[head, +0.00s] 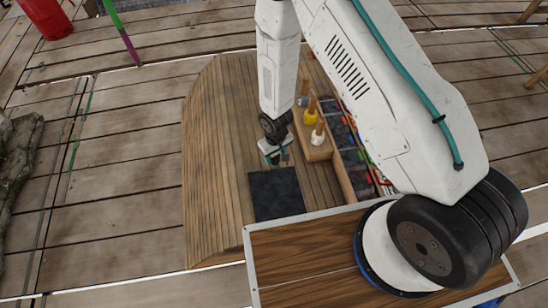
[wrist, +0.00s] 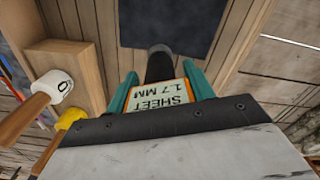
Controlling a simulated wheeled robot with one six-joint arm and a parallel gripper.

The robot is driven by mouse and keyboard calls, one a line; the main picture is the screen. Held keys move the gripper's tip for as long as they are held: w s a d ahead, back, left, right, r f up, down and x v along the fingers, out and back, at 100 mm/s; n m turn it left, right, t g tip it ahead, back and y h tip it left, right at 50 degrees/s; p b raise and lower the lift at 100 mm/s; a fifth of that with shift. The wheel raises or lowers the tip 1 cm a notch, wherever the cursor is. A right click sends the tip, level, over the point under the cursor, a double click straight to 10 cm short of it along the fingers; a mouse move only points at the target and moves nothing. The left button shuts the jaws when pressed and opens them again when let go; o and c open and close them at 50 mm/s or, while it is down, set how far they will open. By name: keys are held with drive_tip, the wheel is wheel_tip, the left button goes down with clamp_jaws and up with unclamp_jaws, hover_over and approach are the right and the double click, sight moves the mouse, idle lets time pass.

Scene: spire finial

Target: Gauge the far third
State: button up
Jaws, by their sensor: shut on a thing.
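My gripper (wrist: 160,88) has its two teal fingers shut on a gauge with a pale label (wrist: 172,97) reading "SHEET 1.7 MM". A black cylindrical end (wrist: 160,62) of the gauge sticks out beyond the fingers. In the head view my gripper (head: 274,153) is just beyond the far edge of a dark square sheet (head: 277,195) on the curved planked deck. The sheet also shows in the wrist view (wrist: 172,22), past the gauge's end. No thirds are marked on the sheet.
A wooden block (head: 316,154) right of the gripper holds handled tools, one with a yellow head (head: 311,117), one with a white head (head: 318,138). A tray (head: 342,180) of coloured items lies beyond it. The curved planked deck (head: 215,150) is clear on the left.

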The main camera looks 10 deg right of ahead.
sight(274, 165)
drive_tip(key=shift+s+a+f, duration=0.35)
drive_tip(key=shift+s+f, duration=0.15)
drive_tip(key=shift+f, duration=2.55)
drive_tip(key=shift+f, duration=0.2)
drive_tip(key=shift+f, duration=1.45)
drive_tip(key=shift+s, duration=0.1)
drive_tip(key=shift+r, duration=2.5)
drive_tip(key=shift+f, duration=0.15)
drive_tip(key=shift+f, duration=2.2)
